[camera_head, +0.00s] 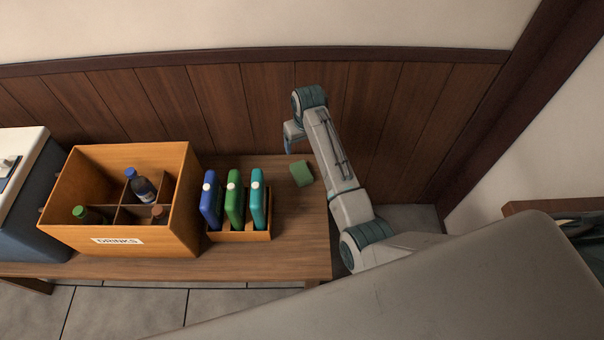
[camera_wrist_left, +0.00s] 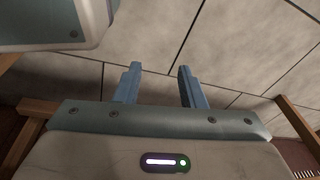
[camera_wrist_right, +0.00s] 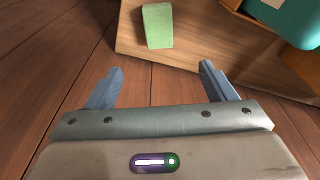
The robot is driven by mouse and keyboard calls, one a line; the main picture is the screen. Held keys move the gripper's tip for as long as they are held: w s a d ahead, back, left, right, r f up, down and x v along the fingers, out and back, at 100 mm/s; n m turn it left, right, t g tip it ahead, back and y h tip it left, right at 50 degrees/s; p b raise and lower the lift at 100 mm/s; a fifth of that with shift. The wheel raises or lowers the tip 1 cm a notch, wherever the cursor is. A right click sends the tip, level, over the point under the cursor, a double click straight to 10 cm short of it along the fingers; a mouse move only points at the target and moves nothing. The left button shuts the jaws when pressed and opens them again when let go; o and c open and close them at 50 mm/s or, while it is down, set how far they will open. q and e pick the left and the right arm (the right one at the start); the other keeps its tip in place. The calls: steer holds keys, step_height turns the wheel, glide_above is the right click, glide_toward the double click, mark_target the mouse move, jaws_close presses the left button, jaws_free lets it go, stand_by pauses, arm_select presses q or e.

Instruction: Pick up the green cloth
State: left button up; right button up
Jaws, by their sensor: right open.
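The green cloth (camera_head: 301,173) is a small folded block lying on the right end of the wooden bench. It also shows in the right wrist view (camera_wrist_right: 157,26), near the bench edge. My right gripper (camera_head: 290,145) is open and empty, above the back of the bench, a little behind and left of the cloth. In the right wrist view its two fingers (camera_wrist_right: 160,85) are spread, with the cloth beyond them and apart from them. My left gripper (camera_wrist_left: 158,72) shows only in its own wrist view, with its fingers apart over grey floor tiles and nothing between them.
A wooden rack (camera_head: 240,236) with one blue, one green and one teal item stands left of the cloth. Further left is a wooden crate labelled DRINKS (camera_head: 160,237) with bottles. A dark box with a white lid (camera_head: 20,142) is at far left. The panelled wall (camera_head: 230,100) rises behind the bench.

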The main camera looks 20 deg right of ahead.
step_height(320, 180, down, 3)
steer(key=b, duration=0.7)
glide_toward(302, 171)
steer(key=f, duration=0.4)
steer(key=shift+w+a+f+b, duration=0.15)
steer(key=shift+w+f+b, duration=0.05)
steer(key=shift+w+b, duration=0.2)
steer(key=shift+f, duration=0.55)
steer(key=f, duration=0.1)
steer(key=w+f+b, duration=0.1)
steer(key=f, duration=0.1)
steer(key=shift+f, duration=0.85)
arm_select(q)
steer(key=w+d+r+t, duration=0.1)
steer(key=w+d+r, duration=0.1)
steer(key=r, duration=1.1)
steer(key=w+d+r+t, duration=0.1)
steer(key=w+r, duration=0.1)
steer(key=r, duration=1.1)
steer(key=shift+w+d+r, duration=0.15)
steer(key=shift+d, duration=0.25)
steer(key=shift+r, duration=0.2)
arm_select(e)
steer(key=shift+f, duration=0.1)
steer(key=c, duration=1.1)
